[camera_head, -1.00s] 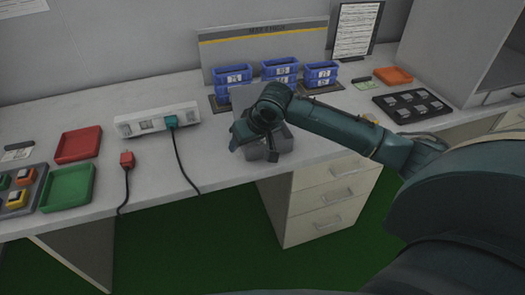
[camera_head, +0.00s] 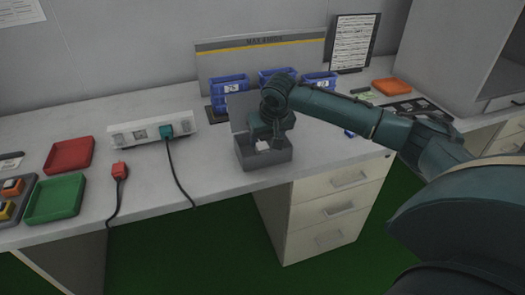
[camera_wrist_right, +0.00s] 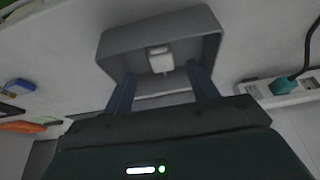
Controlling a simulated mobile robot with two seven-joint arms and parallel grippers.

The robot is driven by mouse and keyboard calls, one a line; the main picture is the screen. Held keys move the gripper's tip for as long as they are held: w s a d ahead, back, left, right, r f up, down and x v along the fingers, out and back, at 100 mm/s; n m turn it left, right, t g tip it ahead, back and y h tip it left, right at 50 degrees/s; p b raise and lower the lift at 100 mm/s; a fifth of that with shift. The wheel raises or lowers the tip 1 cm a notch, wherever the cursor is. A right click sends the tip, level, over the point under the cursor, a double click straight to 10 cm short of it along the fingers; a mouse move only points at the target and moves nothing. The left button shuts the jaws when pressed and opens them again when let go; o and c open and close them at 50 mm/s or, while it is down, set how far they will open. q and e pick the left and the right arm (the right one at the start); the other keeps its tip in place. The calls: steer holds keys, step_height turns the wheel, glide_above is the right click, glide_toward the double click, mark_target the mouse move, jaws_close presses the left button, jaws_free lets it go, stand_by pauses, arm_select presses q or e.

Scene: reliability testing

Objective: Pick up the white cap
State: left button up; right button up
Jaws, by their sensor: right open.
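The white cap (camera_head: 262,145) lies inside a small grey box (camera_head: 265,163) on the desk. In the right wrist view the cap (camera_wrist_right: 160,58) shows as a small white block on the floor of the box (camera_wrist_right: 112,44). My right gripper (camera_head: 277,143) points down over the box, partly hiding its inside. In the right wrist view its two blue fingers (camera_wrist_right: 161,73) are spread apart, with the cap seen between and just beyond their tips. Nothing is held. My left gripper is not in view.
A grey raised panel (camera_head: 240,108) stands at the box's back. Blue bins (camera_head: 230,87) are behind it. Desk space left of the box is clear.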

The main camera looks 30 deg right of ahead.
mark_target(264, 148)
steer(key=x, duration=0.5)
steer(key=shift+b, duration=0.35)
steer(key=shift+r, duration=0.1)
steer(key=c, duration=1.1)
step_height(264, 148, up, 10)
steer(key=shift+p, duration=0.65)
